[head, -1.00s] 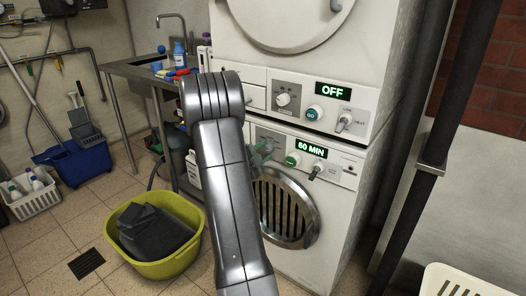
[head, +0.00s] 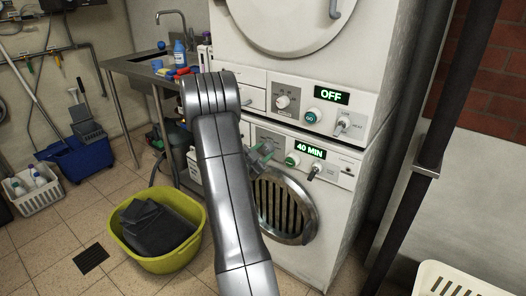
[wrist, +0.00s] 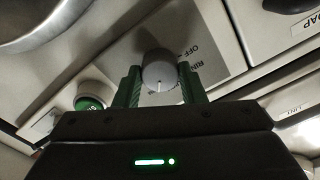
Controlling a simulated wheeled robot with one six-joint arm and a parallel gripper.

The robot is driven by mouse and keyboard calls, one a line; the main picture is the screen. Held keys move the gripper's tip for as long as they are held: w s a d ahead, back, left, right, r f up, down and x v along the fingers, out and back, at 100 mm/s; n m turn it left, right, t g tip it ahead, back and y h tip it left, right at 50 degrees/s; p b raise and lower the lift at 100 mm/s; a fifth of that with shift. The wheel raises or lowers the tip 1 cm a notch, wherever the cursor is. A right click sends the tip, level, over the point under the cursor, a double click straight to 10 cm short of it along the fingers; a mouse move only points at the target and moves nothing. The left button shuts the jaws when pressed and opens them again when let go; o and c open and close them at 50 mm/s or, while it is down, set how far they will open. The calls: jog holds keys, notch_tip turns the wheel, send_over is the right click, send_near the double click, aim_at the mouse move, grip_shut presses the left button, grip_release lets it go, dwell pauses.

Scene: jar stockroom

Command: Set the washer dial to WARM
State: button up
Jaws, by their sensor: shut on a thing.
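The washer (head: 335,215) is the lower white machine, with a round slatted door and a green display (head: 310,152) reading 40 MIN. Its grey round dial (wrist: 158,68) shows in the wrist view between the green fingers of my gripper (wrist: 159,80). The gripper is shut on the dial. A white pointer line on the dial faces my gripper's body. Beside the dial the panel shows OFF and part of a word starting RIN; other labels are hidden. In the head view my gripper (head: 262,153) is at the washer panel, partly behind my arm, and the dial is hidden.
A green button (head: 292,160) and a lever switch (head: 314,171) sit right of the dial. The dryer (head: 300,70) above has similar controls and reads OFF. A yellow tub (head: 190,253) with dark cloth stands on the floor at left. A sink table (head: 130,70) stands behind.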

dwell(0.4)
jog(key=o, duration=1)
jog(key=v, duration=1.4)
jog(key=shift+p, duration=0.35)
jog(key=x, duration=1.4)
jog(key=shift+b, duration=0.35)
